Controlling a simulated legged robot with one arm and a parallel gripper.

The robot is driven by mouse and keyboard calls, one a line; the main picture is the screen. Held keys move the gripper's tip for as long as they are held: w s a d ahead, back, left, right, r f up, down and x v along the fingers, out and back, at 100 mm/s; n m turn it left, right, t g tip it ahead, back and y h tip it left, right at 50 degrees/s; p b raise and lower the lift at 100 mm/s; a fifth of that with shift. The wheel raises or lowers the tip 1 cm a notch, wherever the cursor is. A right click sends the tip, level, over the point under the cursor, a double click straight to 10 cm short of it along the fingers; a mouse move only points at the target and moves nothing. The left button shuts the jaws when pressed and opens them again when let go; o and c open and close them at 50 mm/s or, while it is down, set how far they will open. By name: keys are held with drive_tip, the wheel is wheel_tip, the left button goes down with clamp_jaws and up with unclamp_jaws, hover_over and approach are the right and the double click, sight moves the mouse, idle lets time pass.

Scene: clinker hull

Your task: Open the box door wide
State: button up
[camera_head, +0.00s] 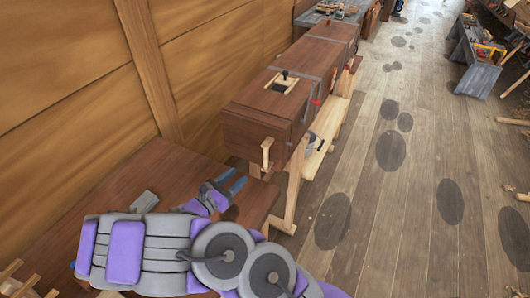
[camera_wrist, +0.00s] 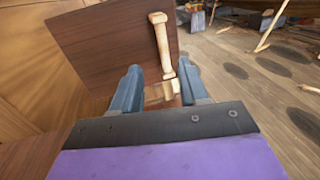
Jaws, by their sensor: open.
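The box is a long dark brown wooden chest (camera_head: 272,112) in the head view, right of centre along the wall. Its near end panel, the door (camera_head: 245,138), carries a pale wooden handle (camera_head: 267,152). The door looks flush with the box. In the wrist view the door (camera_wrist: 105,45) fills the upper middle, and the upright handle (camera_wrist: 161,42) is near its right edge. My gripper (camera_head: 226,186) is open and in front of the door, low and left of the handle. In the wrist view my gripper's fingers (camera_wrist: 158,84) are apart, with the handle ahead, its lower end between them.
A brown wooden bench top (camera_head: 130,185) lies under my arm. A wood-panelled wall (camera_head: 75,110) runs along the left. The plank floor (camera_head: 400,190) at right has dark oval patches and free room. A grey bench (camera_head: 470,60) with tools stands at far right.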

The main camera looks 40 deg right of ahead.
sight(264, 153)
drive_tip(key=w+d, duration=0.1)
drive_tip(key=d, duration=0.4)
drive_tip(key=w+d+b, duration=0.1)
drive_tip(key=d, duration=0.4)
drive_tip(key=w+d+b, duration=0.1)
drive_tip(key=d, duration=0.4)
drive_tip(key=shift+d, duration=0.25)
clamp_jaws()
